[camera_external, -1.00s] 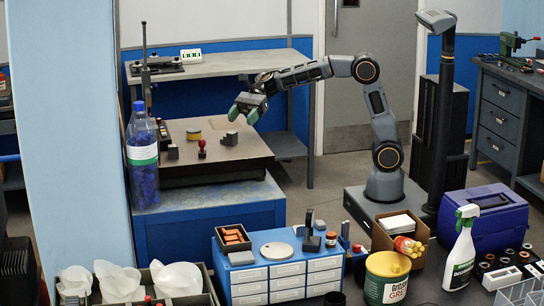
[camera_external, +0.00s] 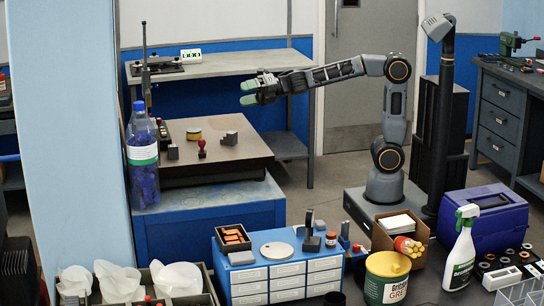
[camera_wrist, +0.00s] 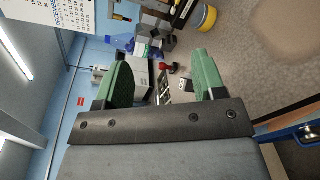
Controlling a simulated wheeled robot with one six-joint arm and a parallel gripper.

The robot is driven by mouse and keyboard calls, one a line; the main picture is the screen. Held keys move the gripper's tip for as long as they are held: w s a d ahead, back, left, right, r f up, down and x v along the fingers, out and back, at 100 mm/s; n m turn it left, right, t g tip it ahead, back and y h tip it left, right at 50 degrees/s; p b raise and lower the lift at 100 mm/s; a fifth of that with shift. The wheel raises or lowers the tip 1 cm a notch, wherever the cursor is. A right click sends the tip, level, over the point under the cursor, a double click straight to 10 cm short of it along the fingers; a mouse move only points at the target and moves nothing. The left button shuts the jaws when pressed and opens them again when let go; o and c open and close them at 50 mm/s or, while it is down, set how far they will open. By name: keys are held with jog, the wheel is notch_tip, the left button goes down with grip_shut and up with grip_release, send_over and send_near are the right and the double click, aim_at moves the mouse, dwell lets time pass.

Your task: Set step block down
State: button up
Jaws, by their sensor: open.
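A small dark grey stepped block (camera_external: 229,138), which looks like the step block, rests on the dark surface plate (camera_external: 250,152), near its right part. My gripper (camera_external: 246,91) is above and behind the block in the external view, clear of it, with its green fingers pointing left. In the wrist view the green fingers of my gripper (camera_wrist: 163,72) are wide apart with nothing held between them. Several small items show beyond the fingers there, and I cannot tell which of them is the step block.
On the plate stand a red-handled stamp (camera_external: 202,148), a yellow tin (camera_external: 194,133) and another dark block (camera_external: 172,152). A tall blue bottle (camera_external: 143,165) stands at the left. A grey bench (camera_external: 225,64) is behind. The plate's front middle is bare.

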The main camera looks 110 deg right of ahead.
jog(key=s+a+f+m+g, duration=0.4)
jog(key=s+f+m+g, duration=0.2)
jog(key=s+f+m, duration=0.4)
jog(key=s+a+f+m+g, duration=0.5)
jog(key=s+f+m+g, duration=0.2)
jog(key=s+f+m, duration=0.3)
jog(key=s+m, duration=0.3)
jog(key=m, duration=0.1)
jog(key=shift+s+f+m+h, duration=0.15)
jog(key=shift+s+m+h, duration=0.15)
jog(key=shift+s+m, duration=0.1)
